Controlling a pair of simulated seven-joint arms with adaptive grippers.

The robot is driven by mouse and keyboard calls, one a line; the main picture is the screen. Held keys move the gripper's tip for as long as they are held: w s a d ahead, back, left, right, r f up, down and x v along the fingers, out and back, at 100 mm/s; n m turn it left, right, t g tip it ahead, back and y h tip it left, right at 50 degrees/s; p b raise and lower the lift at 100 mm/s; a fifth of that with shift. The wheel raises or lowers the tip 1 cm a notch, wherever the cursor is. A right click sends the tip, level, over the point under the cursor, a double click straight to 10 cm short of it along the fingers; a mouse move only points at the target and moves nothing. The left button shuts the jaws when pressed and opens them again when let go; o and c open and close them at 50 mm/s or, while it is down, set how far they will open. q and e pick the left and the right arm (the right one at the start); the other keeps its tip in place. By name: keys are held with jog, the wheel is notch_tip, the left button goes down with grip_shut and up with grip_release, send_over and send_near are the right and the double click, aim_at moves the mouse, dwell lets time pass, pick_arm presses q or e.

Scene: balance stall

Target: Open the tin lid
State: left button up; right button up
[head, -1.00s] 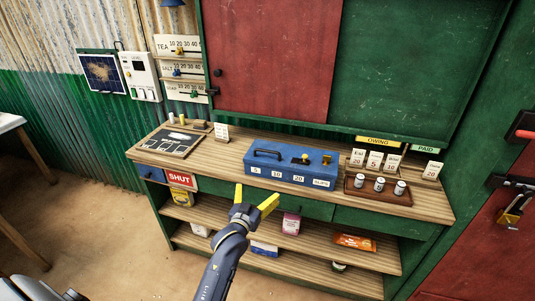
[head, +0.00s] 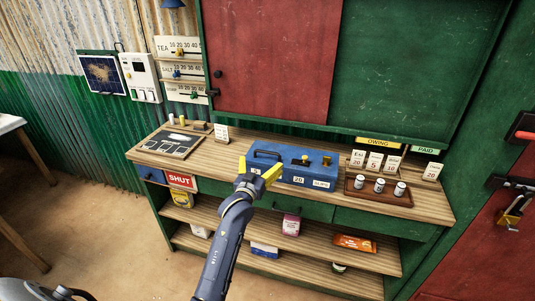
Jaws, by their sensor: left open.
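The blue tin (head: 312,165) stands on the wooden counter, with its lid down and a dark handle (head: 266,155) on the left of the lid. Brass-coloured pieces show on the right part of the lid. White number labels run along its front, and some are hidden by my gripper. My left gripper (head: 257,172) has yellow fingers that are apart, and it overlaps the tin's front left in the picture. I cannot tell whether it touches the tin. At the bottom left corner a grey part of my body shows; my right gripper is not seen.
A brown tray (head: 377,197) with several small white pots sits right of the tin, below standing number cards (head: 374,162). A dark slate (head: 171,143) lies on the left of the counter (head: 215,160). Shelves below hold packets. Red and green shutters rise behind.

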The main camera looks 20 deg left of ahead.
aim_at(268, 153)
pick_arm(q)
jog(key=shift+w+a, duration=0.25)
jog(key=shift+w, duration=1.75)
jog(key=shift+w+a, duration=0.2)
jog(key=shift+w, duration=1.75)
jog(key=c, duration=1.2)
jog(key=shift+d, duration=0.1)
